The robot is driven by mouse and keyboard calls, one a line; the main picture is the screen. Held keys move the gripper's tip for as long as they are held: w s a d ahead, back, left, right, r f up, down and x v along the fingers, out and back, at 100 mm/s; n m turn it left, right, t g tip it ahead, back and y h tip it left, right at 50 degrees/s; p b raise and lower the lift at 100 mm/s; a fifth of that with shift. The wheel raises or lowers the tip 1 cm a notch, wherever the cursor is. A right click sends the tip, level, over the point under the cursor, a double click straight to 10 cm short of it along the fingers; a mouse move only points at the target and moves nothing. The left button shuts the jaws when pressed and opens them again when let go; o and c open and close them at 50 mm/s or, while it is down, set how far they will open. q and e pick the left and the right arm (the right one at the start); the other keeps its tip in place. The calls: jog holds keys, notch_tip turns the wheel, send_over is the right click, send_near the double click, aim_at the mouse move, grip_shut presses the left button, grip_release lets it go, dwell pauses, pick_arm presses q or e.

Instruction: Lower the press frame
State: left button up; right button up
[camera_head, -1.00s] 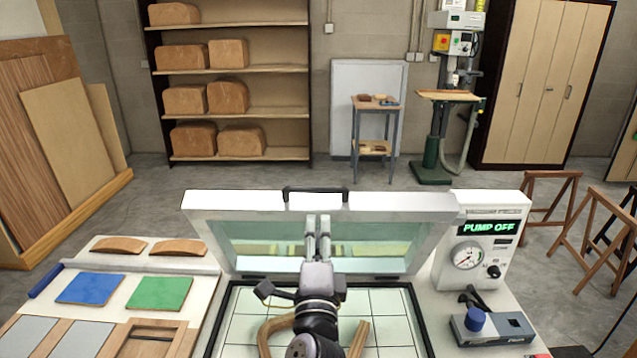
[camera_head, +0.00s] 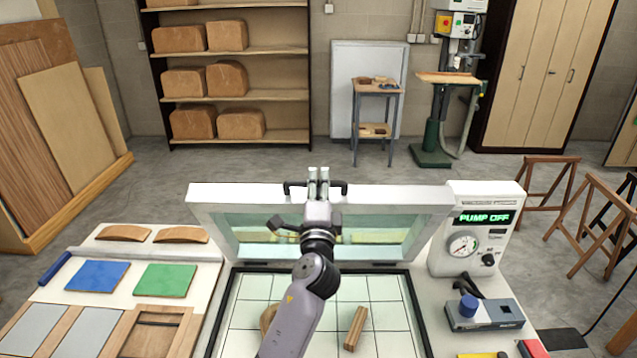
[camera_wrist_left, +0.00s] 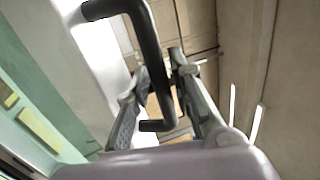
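The press frame (camera_head: 402,196) is a white frame with a clear greenish membrane or pane. It stands raised at the back edge of the gridded press bed (camera_head: 385,290). Its black handle (camera_head: 296,187) is at the middle of the top edge, and the handle also shows large in the left wrist view (camera_wrist_left: 143,32). My left gripper (camera_head: 318,175) is at the handle, and its fingers (camera_wrist_left: 160,72) lie on either side of the bar with a small gap visible. It looks open around the handle. My right gripper is not in view.
A curved wooden form (camera_head: 268,316) and a wooden piece (camera_head: 355,327) lie on the bed, partly behind my arm. The pump unit (camera_head: 476,235) reads PUMP OFF at the right. A blue pad (camera_head: 97,275) and a green pad (camera_head: 165,280) lie at the left.

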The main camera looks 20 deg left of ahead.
pick_arm(q)
jog(key=shift+c, duration=0.6)
grip_shut()
jog(key=shift+f, duration=0.1)
